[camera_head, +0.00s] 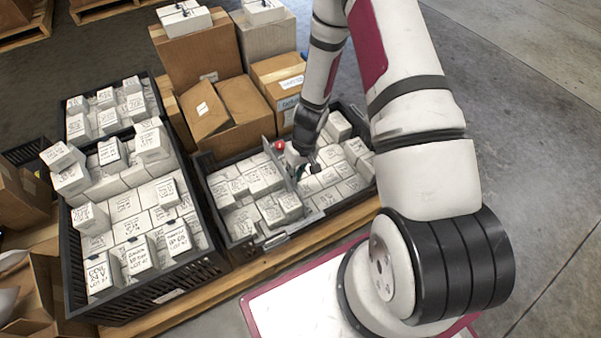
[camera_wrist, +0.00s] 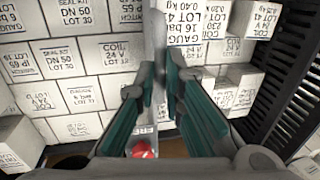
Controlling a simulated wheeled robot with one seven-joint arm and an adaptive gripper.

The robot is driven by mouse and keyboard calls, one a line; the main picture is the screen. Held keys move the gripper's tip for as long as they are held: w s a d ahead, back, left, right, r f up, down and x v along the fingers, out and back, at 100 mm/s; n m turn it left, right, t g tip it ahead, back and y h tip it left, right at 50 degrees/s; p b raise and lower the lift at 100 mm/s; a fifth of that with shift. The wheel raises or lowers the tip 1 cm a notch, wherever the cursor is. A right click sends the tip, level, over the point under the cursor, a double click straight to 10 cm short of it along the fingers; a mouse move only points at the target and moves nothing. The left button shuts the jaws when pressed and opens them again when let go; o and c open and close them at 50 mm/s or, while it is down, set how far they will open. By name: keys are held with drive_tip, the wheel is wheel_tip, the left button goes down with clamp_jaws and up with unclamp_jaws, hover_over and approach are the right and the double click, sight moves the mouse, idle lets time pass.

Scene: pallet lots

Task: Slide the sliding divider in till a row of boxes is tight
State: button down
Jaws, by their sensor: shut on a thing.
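The sliding divider (camera_head: 288,174) is a thin grey plate standing across a black crate (camera_head: 327,213), with white labelled boxes on both sides. A red knob (camera_head: 279,146) sits at its far end. My gripper (camera_head: 304,172) reaches down into the crate at the divider. In the wrist view, the divider (camera_wrist: 158,35) runs between the two teal fingers (camera_wrist: 163,85), which are shut on it. The red knob (camera_wrist: 142,150) shows below the fingers. Boxes on the left (camera_wrist: 101,93) lie close to the divider; boxes on the right (camera_wrist: 215,50) also lie near it. Fingers hide part of both rows.
A larger black crate (camera_head: 160,297) heaped with white boxes stands at left on the wooden pallet (camera_head: 245,272). Cardboard cartons (camera_head: 195,55) stand behind the crate, one with an open flap. The crate wall (camera_wrist: 285,85) is close on the wrist view's right. Open floor lies at right.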

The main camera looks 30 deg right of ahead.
drive_tip(key=shift+a, duration=0.1)
drive_tip(key=c, duration=1.7)
unclamp_jaws()
drive_tip(key=shift+r, duration=0.1)
drive_tip(key=r, duration=0.4)
drive_tip(key=d+r, duration=0.1)
drive_tip(key=r, duration=0.2)
drive_tip(key=d+r, duration=0.1)
drive_tip(key=r, duration=0.3)
drive_tip(key=shift+d+r, duration=0.2)
drive_tip(key=shift+r, duration=0.1)
